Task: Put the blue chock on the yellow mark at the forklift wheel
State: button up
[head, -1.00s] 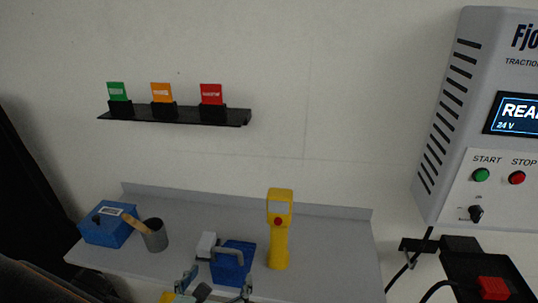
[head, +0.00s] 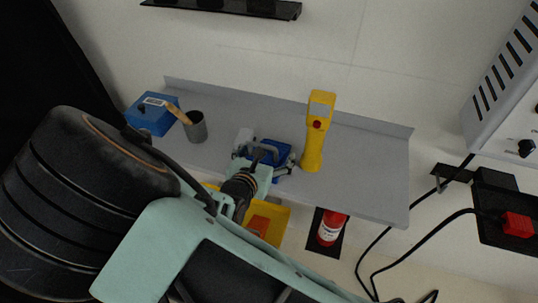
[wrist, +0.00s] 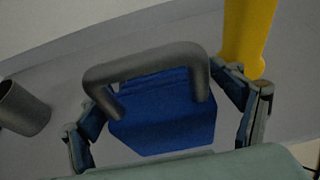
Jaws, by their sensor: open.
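The blue chock (head: 282,154) stands on the grey shelf and has a grey handle on top. In the wrist view the chock (wrist: 165,115) fills the middle, with its handle (wrist: 140,62) arching over it. My gripper (head: 264,168) is at the chock, its fingers spread. In the wrist view my open gripper (wrist: 165,122) has one finger on each side of the chock, and nothing is clamped. I cannot tell whether a finger touches it. The yellow mark and the forklift wheel are not in view.
On the shelf (head: 370,165) stand a yellow handheld device (head: 317,135) close right of the chock, a grey cup (head: 196,128) and a blue box (head: 152,115). A yellow bin (head: 277,222) and a red extinguisher (head: 331,228) are below. Cables hang at right.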

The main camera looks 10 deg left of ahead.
jog(key=c, duration=2)
jog(key=shift+r, duration=0.15)
jog(key=shift+c, duration=0.9)
jog(key=shift+r, duration=0.1)
